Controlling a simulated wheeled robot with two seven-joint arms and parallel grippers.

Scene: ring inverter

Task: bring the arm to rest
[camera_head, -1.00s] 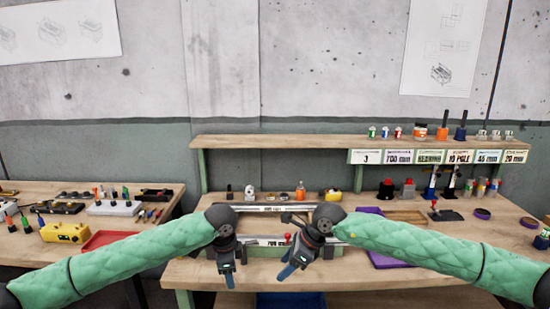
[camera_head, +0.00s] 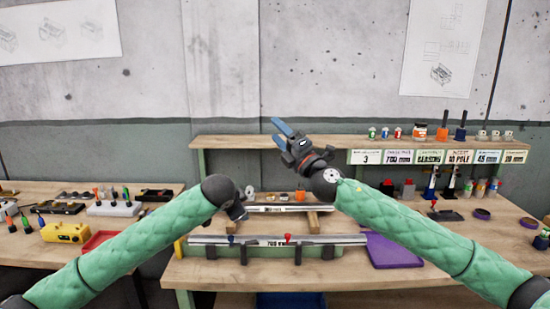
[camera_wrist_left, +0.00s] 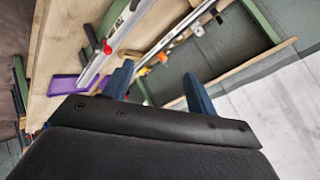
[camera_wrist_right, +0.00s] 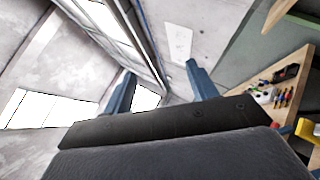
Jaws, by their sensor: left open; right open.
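My right gripper (camera_head: 280,132) is raised in front of the back wall, above the level of the shelf, with its blue fingers pointing up and to the left. In the right wrist view its two blue fingers (camera_wrist_right: 162,80) stand apart with nothing between them. My left gripper (camera_head: 238,212) hangs low over the left part of the workbench, mostly hidden behind its own wrist. In the left wrist view its blue fingers (camera_wrist_left: 160,88) are apart and empty, with the bench and metal rails beyond them. Both green-sleeved arms reach in from the sides.
The workbench (camera_head: 420,270) holds a long metal rail (camera_head: 330,239) at the front and another rail (camera_head: 270,208) behind it. A purple tray (camera_head: 393,250) lies right of them. A wooden shelf (camera_head: 230,142) spans the back. A side table with a yellow box (camera_head: 64,232) stands left.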

